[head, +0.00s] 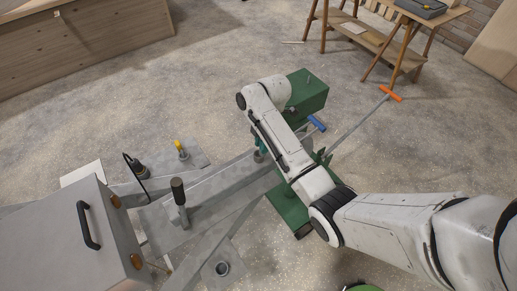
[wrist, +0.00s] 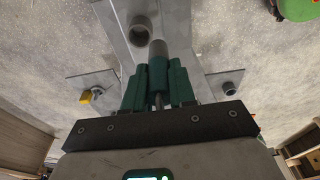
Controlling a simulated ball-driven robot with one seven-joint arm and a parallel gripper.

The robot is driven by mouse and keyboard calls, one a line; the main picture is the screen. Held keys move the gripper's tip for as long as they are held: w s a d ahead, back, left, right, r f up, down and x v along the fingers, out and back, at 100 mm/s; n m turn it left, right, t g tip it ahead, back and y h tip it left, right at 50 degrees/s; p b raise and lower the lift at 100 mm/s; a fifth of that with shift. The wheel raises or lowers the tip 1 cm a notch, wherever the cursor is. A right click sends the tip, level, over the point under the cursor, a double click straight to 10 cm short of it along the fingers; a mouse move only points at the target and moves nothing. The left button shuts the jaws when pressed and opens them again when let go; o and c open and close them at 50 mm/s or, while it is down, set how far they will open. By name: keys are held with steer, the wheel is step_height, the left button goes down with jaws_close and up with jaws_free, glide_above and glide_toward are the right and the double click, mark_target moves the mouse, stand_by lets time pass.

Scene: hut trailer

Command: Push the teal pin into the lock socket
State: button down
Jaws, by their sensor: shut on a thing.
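The teal pin (wrist: 158,74) is held between the dark green fingers of my gripper (wrist: 159,88), which are shut on it. In the head view the teal pin (head: 263,143) shows only partly beside my arm, just above a short grey socket (head: 258,157) on the grey drawbar. A grey round socket (wrist: 140,33) with a dark opening also shows in the wrist view, just beyond the pin and slightly left. My arm and fingers hide part of the pin. I cannot tell whether its tip is inside the socket or touching its rim.
A yellow pin (head: 180,147) stands on a side plate, and another grey socket (head: 222,268) is at the front. The grey trailer box (head: 75,240) is left; a green box (head: 307,91) and blue handle (head: 316,123) are beyond my arm.

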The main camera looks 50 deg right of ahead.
steer(key=w+f, duration=0.1)
steer(key=w+d+f, duration=0.1)
steer(key=f, duration=0.1)
steer(key=shift+w+f, duration=0.1)
steer(key=shift+w, duration=0.2)
steer(key=shift+f, duration=1.55)
steer(key=shift+f+b, duration=0.1)
steer(key=shift+b, duration=0.2)
steer(key=c, duration=0.9)
jaws_free()
